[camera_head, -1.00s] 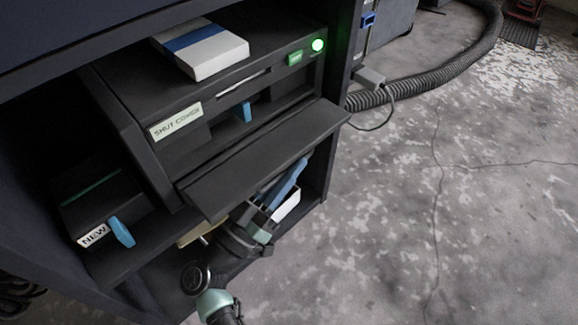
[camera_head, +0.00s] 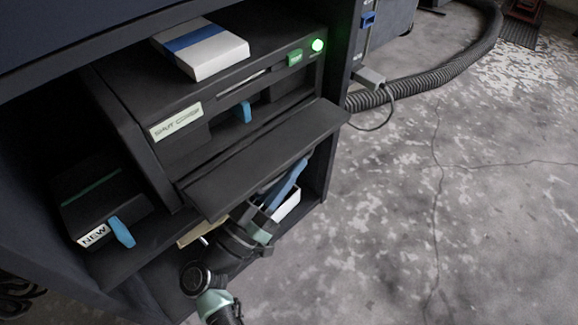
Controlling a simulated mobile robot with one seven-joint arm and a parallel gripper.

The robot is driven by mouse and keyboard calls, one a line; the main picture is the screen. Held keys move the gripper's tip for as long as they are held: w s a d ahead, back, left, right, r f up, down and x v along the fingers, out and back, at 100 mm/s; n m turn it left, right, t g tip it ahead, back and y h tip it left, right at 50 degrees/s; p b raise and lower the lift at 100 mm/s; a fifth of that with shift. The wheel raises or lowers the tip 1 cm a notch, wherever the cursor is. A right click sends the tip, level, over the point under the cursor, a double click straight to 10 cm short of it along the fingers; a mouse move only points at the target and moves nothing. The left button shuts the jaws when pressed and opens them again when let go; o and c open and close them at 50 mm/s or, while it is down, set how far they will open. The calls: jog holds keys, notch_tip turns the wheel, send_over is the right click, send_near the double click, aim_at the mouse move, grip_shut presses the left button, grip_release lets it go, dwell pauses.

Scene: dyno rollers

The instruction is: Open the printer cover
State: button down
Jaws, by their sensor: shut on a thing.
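The dark printer (camera_head: 215,90) stands in the shelf unit, with a "SHUT COVER" label on its front. Its cover (camera_head: 262,160) is a long dark flap that sticks out from the printer's lower front, hinged open. The inside above it shows, with a blue tab (camera_head: 243,112). My gripper (camera_head: 258,212) is at the flap's lower edge, below its middle. It is shut on the cover; its fingertips are partly hidden by the flap and shadow.
A white box with a blue stripe (camera_head: 205,50) lies on the printer. A "NEW" cartridge with a blue tab (camera_head: 105,205) lies at the left. A white bin (camera_head: 288,205) with a blue item sits below the flap.

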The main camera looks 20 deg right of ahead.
jog(key=r+n+p, duration=0.1)
jog(key=p, duration=0.2)
jog(key=shift+s+r+t+y, duration=0.1)
jog(key=shift+t+y, duration=0.2)
jog(key=n+p, duration=0.1)
jog(key=p, duration=0.2)
jog(key=shift+r+t, duration=0.2)
jog(key=shift+t, duration=0.2)
jog(key=shift+s+n+p, duration=0.1)
jog(key=shift+n+p, duration=0.2)
jog(key=shift+p, duration=0.15)
jog(key=shift+f, duration=0.2)
jog(key=c, duration=0.9)
grip_release()
jog(key=p+v, duration=0.2)
jog(key=v, duration=1.1)
jog(key=shift+s+r, duration=0.1)
jog(key=shift+r, duration=0.1)
